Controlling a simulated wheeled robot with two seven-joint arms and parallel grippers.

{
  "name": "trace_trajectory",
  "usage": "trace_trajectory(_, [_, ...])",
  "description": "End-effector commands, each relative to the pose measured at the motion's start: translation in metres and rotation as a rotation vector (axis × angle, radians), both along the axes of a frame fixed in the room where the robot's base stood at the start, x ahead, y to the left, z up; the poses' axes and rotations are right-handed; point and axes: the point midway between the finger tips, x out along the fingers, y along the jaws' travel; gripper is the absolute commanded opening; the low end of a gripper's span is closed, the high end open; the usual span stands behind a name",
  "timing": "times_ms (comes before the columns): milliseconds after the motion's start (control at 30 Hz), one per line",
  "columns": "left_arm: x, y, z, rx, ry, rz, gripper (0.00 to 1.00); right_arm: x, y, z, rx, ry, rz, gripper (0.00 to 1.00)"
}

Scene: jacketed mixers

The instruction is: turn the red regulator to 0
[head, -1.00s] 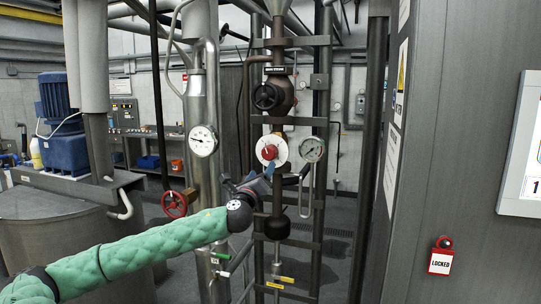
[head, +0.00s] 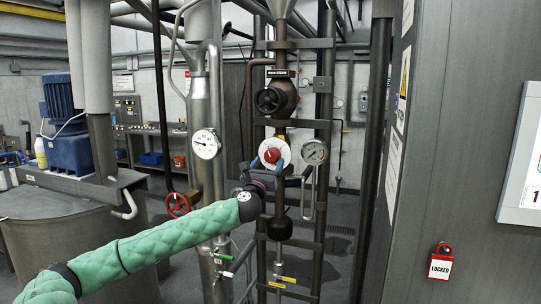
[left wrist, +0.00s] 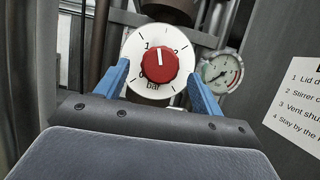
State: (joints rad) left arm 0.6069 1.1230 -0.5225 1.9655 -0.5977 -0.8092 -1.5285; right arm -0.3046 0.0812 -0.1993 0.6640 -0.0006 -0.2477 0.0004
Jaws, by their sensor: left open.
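The red regulator (head: 271,157) is a round red knob on a white dial marked in bar, on the brown pipe stand. In the left wrist view the red regulator (left wrist: 158,66) shows a white pointer line, tilted slightly left of straight up, between marks 1 and 2. A mark at lower left, probably 0, is partly hidden. My left gripper (head: 270,164) is open in front of the dial. In the left wrist view the blue fingers of my left gripper (left wrist: 161,72) stand on either side of the knob, apart from it. My right gripper is out of view.
A pressure gauge (head: 315,152) sits just right of the dial, near the right finger. A black handwheel (head: 268,100) is above it. A red handwheel (head: 178,204) and another gauge (head: 206,143) are left. A grey cabinet (head: 465,130) stands at right.

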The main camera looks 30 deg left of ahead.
Motion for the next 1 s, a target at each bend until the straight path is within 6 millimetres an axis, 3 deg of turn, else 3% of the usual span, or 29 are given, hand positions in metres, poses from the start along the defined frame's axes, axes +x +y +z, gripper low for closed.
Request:
trace_trajectory(67, [0.008,0.002,0.007,-0.002,0.0,0.0,0.68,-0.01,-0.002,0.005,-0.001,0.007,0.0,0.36])
trace_trajectory(300, [0.025,0.006,0.012,-0.001,0.0,0.0,0.68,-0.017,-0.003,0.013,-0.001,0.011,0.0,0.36])
trace_trajectory(633, [0.028,0.007,0.011,0.0,0.001,0.0,0.68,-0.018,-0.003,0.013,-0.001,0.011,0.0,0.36])
trace_trajectory(667, [0.028,0.007,0.011,-0.001,0.001,0.0,0.66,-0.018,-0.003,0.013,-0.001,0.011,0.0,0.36])
trace_trajectory(867, [0.028,0.007,0.011,-0.001,0.001,0.0,0.27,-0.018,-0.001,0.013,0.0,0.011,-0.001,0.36])
trace_trajectory(1000, [0.027,0.007,0.011,-0.002,0.001,-0.001,0.23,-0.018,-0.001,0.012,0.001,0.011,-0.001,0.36])
